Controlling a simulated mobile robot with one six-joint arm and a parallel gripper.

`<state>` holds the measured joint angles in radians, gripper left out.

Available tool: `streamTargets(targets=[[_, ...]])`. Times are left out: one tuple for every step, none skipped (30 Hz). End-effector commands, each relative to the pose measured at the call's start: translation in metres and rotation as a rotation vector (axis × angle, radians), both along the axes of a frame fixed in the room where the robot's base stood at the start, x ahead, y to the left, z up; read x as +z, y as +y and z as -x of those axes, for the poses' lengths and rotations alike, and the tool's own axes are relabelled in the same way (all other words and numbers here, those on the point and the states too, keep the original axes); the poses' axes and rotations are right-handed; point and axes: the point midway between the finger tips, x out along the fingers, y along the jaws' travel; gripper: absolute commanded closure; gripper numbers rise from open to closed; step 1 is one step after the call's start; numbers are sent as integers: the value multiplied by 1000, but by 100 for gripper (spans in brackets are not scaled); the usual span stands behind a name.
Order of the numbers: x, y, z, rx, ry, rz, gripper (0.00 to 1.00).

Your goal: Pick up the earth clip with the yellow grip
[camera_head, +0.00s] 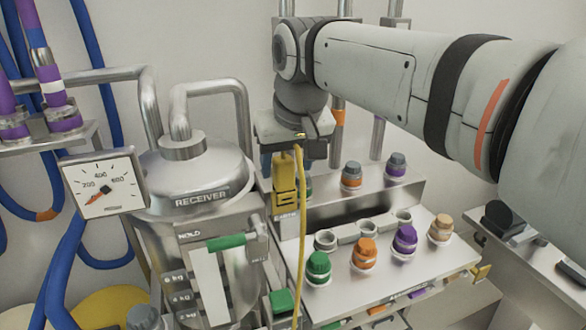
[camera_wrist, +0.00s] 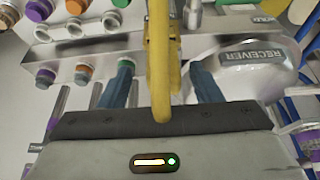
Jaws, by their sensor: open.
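The earth clip with the yellow grip (camera_head: 285,190) hangs upright in front of the metal panel, beside the receiver. A yellow cable (camera_head: 302,235) runs down beside it. In the wrist view the yellow clip (camera_wrist: 154,70) is partly hidden behind the cable (camera_wrist: 161,95). My gripper (camera_head: 285,168) is above and around the top of the clip. In the wrist view the blue fingers of my gripper (camera_wrist: 162,72) stand apart, one on each side of the yellow clip, with gaps between. I cannot tell how deep the clip sits between them.
The steel receiver (camera_head: 195,180) stands close on the left, with a pressure gauge (camera_head: 103,183) before it. A stepped metal panel (camera_head: 330,285) carries green, orange, purple and tan caps. A green-handled valve (camera_head: 227,242) is below left. Blue hoses (camera_head: 95,70) hang at far left.

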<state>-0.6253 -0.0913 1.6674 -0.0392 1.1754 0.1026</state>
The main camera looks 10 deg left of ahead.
Motion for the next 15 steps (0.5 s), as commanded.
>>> streamTargets(targets=[[-4,3,-2,4,2,2,42],[-8,5,-4,5,3,2,42],[-13,7,-6,7,3,3,42],[-17,9,-9,9,3,2,42],[-21,10,-11,9,4,3,42],[-27,12,-12,11,3,2,42],[-31,13,-13,12,2,2,42],[-34,14,-14,12,1,1,42],[-38,14,-15,13,2,1,42],[-40,15,-16,13,2,1,42],[-41,15,-16,13,1,0,42],[-42,16,-17,14,0,0,42],[-43,16,-17,14,-1,0,42],[-43,16,-17,14,-1,0,42],[-43,16,-17,14,-1,0,42]])
